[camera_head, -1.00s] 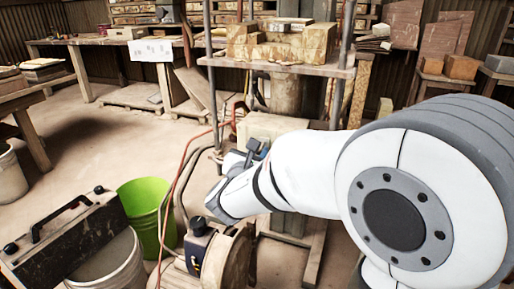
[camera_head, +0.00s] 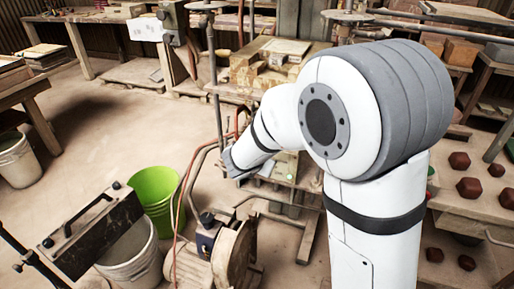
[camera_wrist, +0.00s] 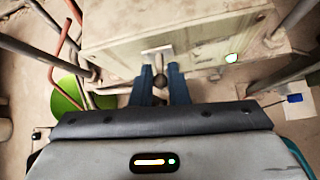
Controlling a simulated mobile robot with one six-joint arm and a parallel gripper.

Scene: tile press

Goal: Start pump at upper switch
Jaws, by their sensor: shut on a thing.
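In the head view my wrist (camera_head: 245,160) is at the box front and hides the fingertips. The pump-like machine (camera_head: 225,250) stands below.
A green bucket (camera_head: 155,190) and a white bucket (camera_head: 133,255) stand on the floor at left. Red and grey hoses (camera_head: 181,205) run up beside the pump. A metal post (camera_head: 216,100) rises near my wrist. Dark red tiles (camera_head: 470,187) lie on a table at right.

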